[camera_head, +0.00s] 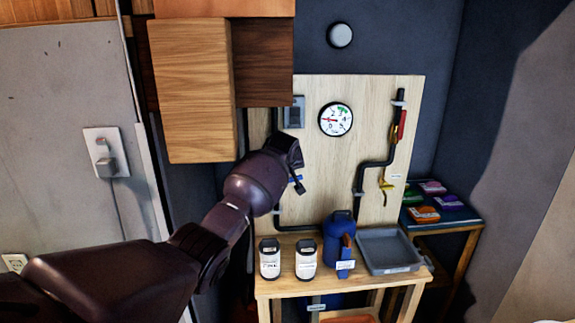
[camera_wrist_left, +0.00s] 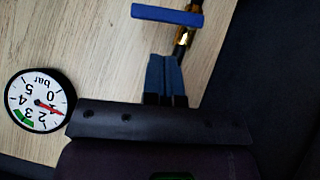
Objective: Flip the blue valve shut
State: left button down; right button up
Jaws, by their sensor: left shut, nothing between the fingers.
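The blue valve's lever (camera_wrist_left: 167,15) shows at the top of the left wrist view, lying roughly crosswise to the pipe. Its brass body (camera_wrist_left: 182,40) is just below the lever's right end. My left gripper (camera_wrist_left: 164,62) is shut and empty, with its fingertips a little short of the lever and beside the brass body. I see a gap between fingertips and lever, but cannot judge depth. In the head view my left gripper (camera_head: 298,185) is in front of the board's left pipe and hides most of the valve; only a small blue piece (camera_head: 295,179) shows. My right gripper is not in view.
The wooden board (camera_head: 330,185) carries a pressure gauge (camera_head: 336,120), a yellow-handled valve (camera_head: 385,186) and a red handle (camera_head: 402,125). Below, a bench holds two white jars (camera_head: 270,262), a blue jug (camera_head: 338,240) and a grey tray (camera_head: 388,252). A wooden cabinet (camera_head: 190,95) hangs above my arm.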

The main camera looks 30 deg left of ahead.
pick_arm(q)
jog(key=shift+v, duration=1.25)
